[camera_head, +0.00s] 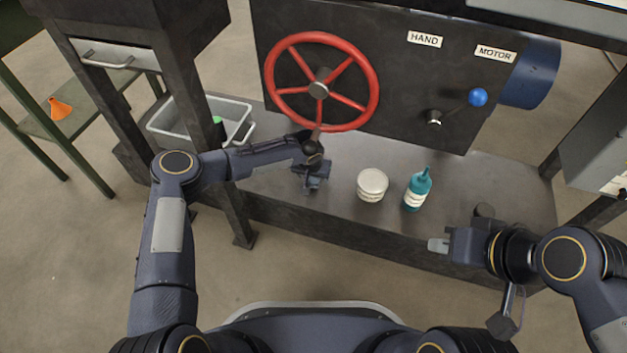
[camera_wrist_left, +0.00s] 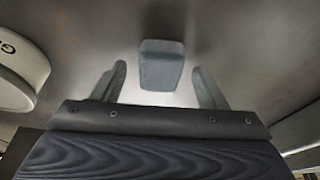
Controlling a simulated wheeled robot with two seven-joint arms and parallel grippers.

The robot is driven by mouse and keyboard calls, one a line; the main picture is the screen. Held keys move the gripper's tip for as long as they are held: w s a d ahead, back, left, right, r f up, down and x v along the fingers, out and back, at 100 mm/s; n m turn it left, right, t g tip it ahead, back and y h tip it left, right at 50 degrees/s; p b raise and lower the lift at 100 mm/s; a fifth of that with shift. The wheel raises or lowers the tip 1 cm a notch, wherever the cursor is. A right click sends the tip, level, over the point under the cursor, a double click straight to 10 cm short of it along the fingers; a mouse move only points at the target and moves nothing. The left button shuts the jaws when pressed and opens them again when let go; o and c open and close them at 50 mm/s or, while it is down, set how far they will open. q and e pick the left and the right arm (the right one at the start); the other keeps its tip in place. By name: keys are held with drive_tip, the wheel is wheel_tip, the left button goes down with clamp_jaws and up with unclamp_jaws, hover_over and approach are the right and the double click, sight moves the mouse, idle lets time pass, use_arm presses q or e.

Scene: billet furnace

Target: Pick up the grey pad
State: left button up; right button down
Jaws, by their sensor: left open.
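The grey pad (camera_wrist_left: 161,65) is a small rounded block on the dark metal shelf. In the left wrist view it lies beyond and between my two fingers, with a gap on each side. My left gripper (camera_head: 311,181) is open and points down at the shelf, below the red handwheel; no contact with the pad shows. In the head view I cannot make out the pad, which seems hidden by the gripper. My right gripper (camera_head: 438,245) is over the shelf's front edge at the right; its opening is unclear.
A white tin (camera_head: 372,185) stands right of my left gripper, with a teal bottle (camera_head: 418,190) beyond it. The red handwheel (camera_head: 353,75) hangs close above my left wrist. A grey bin (camera_head: 238,104) is at the left, and a blue-knobbed lever (camera_head: 477,97) at the right.

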use_arm(q)
drive_tip(key=c, duration=1)
drive_tip(key=shift+c, duration=0.2)
drive_tip(key=shift+r, duration=0.15)
